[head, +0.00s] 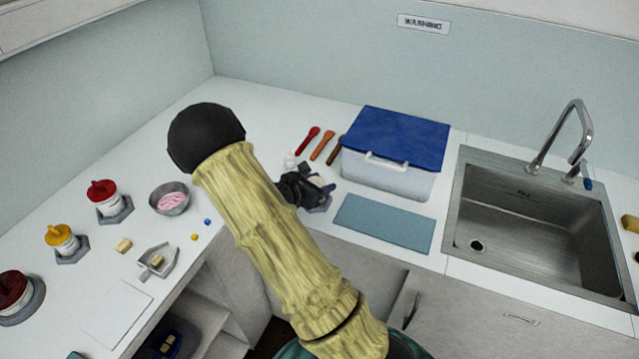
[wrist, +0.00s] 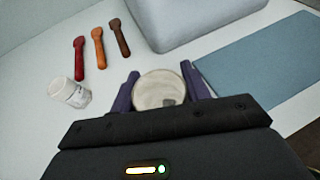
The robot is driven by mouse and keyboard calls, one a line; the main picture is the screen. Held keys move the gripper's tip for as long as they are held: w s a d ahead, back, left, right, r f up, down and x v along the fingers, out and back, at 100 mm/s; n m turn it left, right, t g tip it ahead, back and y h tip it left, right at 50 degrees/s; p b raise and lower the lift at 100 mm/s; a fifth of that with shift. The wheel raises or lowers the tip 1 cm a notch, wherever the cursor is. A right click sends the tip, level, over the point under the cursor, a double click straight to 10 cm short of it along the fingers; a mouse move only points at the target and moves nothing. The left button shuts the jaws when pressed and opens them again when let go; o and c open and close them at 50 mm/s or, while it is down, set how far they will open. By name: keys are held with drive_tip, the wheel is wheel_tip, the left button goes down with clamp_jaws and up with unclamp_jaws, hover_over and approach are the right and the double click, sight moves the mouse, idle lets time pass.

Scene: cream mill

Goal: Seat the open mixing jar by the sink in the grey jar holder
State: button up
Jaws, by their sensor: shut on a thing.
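My gripper (head: 318,184) is low over the counter, left of the sink, in front of the cooler box. In the wrist view its two purple fingers (wrist: 160,76) are shut on a round, open-topped jar (wrist: 158,90). The jar's inside is cream-coloured, with a small grey patch near its lower edge. In the head view my arm and gripper hide most of the jar.
Red, orange and brown spoons (head: 322,146) lie behind. The blue-lidded box (head: 390,181) and teal mat (head: 384,223) are close on the right, before the sink (head: 530,225).

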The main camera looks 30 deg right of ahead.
drive_tip(key=o, duration=1)
drive_tip(key=shift+a, duration=0.1)
drive_tip(key=b+v, duration=0.1)
drive_tip(key=v, duration=1.6)
drive_tip(key=shift+a, duration=0.15)
